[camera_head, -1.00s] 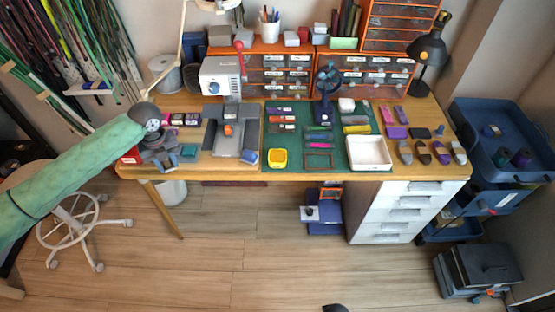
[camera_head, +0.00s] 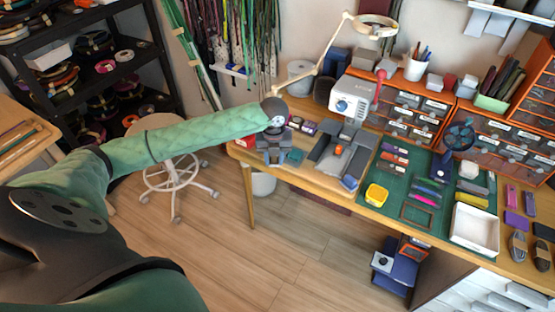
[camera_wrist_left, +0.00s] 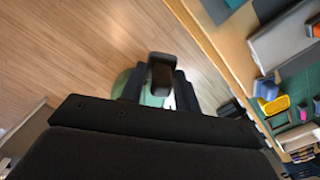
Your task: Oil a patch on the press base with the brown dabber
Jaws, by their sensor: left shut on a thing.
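The press (camera_head: 357,99) has a white head and a wide grey base (camera_head: 325,162). An orange block (camera_head: 339,149) sits on the base, which also shows at the upper right in the left wrist view (camera_wrist_left: 283,42). My left gripper (camera_head: 273,152) is at the table's left end, left of the press and apart from its base. In the left wrist view the gripper (camera_wrist_left: 160,92) is shut on a dark brown, block-like thing, which looks like the brown dabber (camera_wrist_left: 161,72). Its lower end is hidden. My right gripper is not in view.
A yellow tray (camera_head: 376,194) and a white tray (camera_head: 474,229) stand on the green mat (camera_head: 402,170). A lamp arm (camera_head: 325,62) rises behind the press. Dark tools (camera_head: 518,246) lie at the right. Open floor lies before the table.

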